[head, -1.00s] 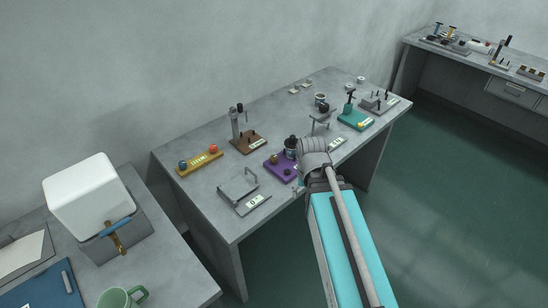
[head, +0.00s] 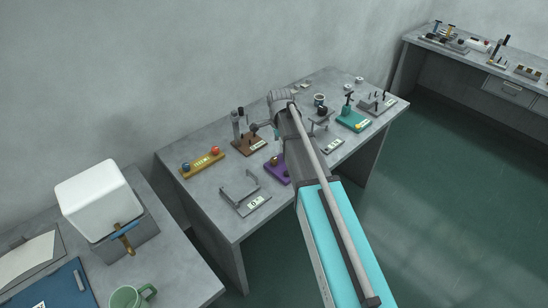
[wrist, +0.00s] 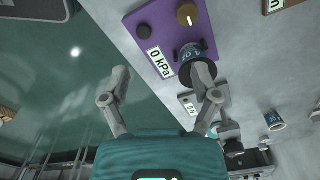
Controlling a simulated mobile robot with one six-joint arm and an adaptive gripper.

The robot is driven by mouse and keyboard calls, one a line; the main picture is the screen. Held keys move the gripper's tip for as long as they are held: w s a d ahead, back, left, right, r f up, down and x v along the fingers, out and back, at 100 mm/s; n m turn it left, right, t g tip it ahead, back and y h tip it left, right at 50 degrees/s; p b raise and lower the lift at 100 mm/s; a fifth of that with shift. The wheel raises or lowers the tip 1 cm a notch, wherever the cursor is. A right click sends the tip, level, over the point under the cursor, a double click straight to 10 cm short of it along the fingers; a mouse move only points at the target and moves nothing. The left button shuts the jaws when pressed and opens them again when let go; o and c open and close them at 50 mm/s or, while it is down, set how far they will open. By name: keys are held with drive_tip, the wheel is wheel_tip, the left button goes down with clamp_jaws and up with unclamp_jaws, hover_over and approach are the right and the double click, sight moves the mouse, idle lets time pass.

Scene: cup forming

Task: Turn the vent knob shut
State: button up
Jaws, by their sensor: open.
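I cannot tell from a label which knob is the vent. A dark and blue cylinder (wrist: 190,53) stands at the base's edge. In the head view the purple base (head: 277,171) shows partly, beside my arm, which hides the rest. In the wrist view my gripper (wrist: 161,73) is open and empty. Its right finger overlaps the cylinder in the picture; whether they touch I cannot tell. The knobs are beyond the fingertips.
On the same table stand a yellow block (head: 201,163) with knobs, a brown stand (head: 248,145), a grey bracket (head: 242,190) and a teal stand (head: 353,119). A side table with a white box (head: 98,199) and green mug (head: 127,297) is at left.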

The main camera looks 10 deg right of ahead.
sight(274, 159)
drive_tip(key=w+m, duration=0.1)
drive_tip(key=w+a+m, duration=0.1)
drive_tip(key=w+r+m, duration=0.1)
drive_tip(key=shift+w+a+p, duration=0.3)
drive_tip(key=shift+w+p, duration=0.05)
drive_tip(key=shift+w, duration=0.05)
drive_tip(key=shift+f, duration=0.15)
wheel_tip(274, 159, down, 13)
drive_tip(key=b, duration=1.3)
drive_tip(key=shift+f+b, duration=0.15)
drive_tip(key=shift+b, duration=0.25)
drive_tip(key=shift+c, duration=0.3)
clamp_jaws()
